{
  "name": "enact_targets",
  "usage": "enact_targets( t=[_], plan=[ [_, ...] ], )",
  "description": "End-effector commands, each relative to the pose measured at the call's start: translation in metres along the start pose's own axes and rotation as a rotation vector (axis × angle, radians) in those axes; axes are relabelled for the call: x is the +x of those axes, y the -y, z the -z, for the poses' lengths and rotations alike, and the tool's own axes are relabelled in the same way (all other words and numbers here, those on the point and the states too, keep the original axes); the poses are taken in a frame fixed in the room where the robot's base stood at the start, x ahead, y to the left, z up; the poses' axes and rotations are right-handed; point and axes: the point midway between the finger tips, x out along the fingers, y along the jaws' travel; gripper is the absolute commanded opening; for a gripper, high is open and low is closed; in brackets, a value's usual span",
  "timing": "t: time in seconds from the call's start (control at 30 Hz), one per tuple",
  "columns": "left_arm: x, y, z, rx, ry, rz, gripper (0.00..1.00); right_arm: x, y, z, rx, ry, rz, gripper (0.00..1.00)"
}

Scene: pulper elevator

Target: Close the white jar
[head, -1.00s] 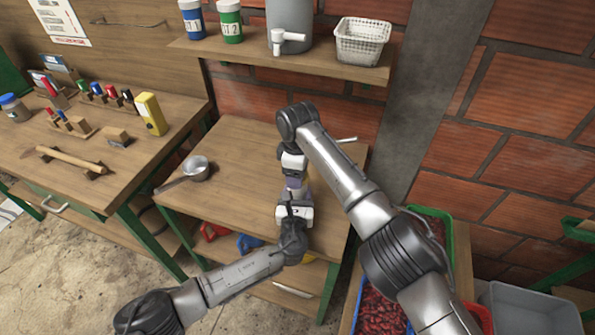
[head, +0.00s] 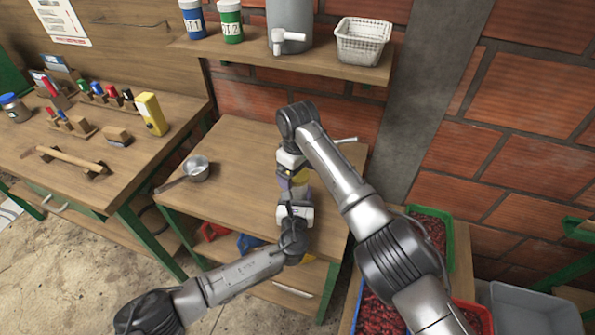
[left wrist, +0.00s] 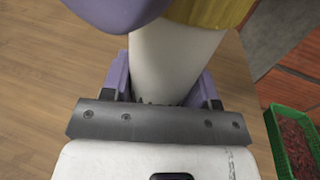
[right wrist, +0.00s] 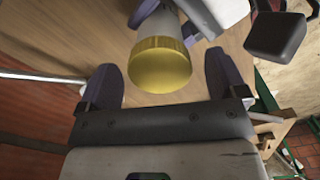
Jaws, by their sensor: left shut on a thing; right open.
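The white jar (left wrist: 165,62) stands between the purple fingers of my left gripper (left wrist: 160,88), which is shut on its body. The yellow lid (right wrist: 160,66) is on the jar's mouth; I cannot tell how tight it is. The lid also shows in the head view (head: 301,177), with most of the jar hidden by my grippers. My right gripper (right wrist: 163,82) is open, its fingers apart on either side of the lid with visible gaps. In the left wrist view one right finger hangs beside the lid at the top.
The jar is held over the wooden table (head: 240,150). A metal pot (head: 196,168) stands at the table's left. A shelf (head: 270,57) with jars, a dispenser and a white basket (head: 362,42) is behind. Crates of red berries (head: 432,230) are at right.

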Motion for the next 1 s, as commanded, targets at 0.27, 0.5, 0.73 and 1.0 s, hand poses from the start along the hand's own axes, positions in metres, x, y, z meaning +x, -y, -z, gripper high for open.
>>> enact_targets(
  t=[0.27, 0.5, 0.73, 1.0],
  plan=[
    [0.0, 0.0, 0.001, 0.0, -0.001, 0.0, 0.0, -0.037, 0.0, 0.001, 0.0, -0.004, -0.002, 0.91],
    [0.0, 0.0, 0.001, 0.0, -0.001, 0.0, 0.0, -0.081, 0.0, 0.001, 0.0, -0.003, -0.001, 0.91],
    [0.0, 0.0, 0.001, 0.0, -0.001, 0.0, 0.0, -0.109, 0.0, 0.001, 0.001, -0.002, -0.001, 0.91],
    [0.0, 0.0, 0.001, 0.0, -0.001, 0.0, 0.0, -0.12, 0.0, 0.0, 0.0, -0.001, -0.001, 0.91]
  ],
)
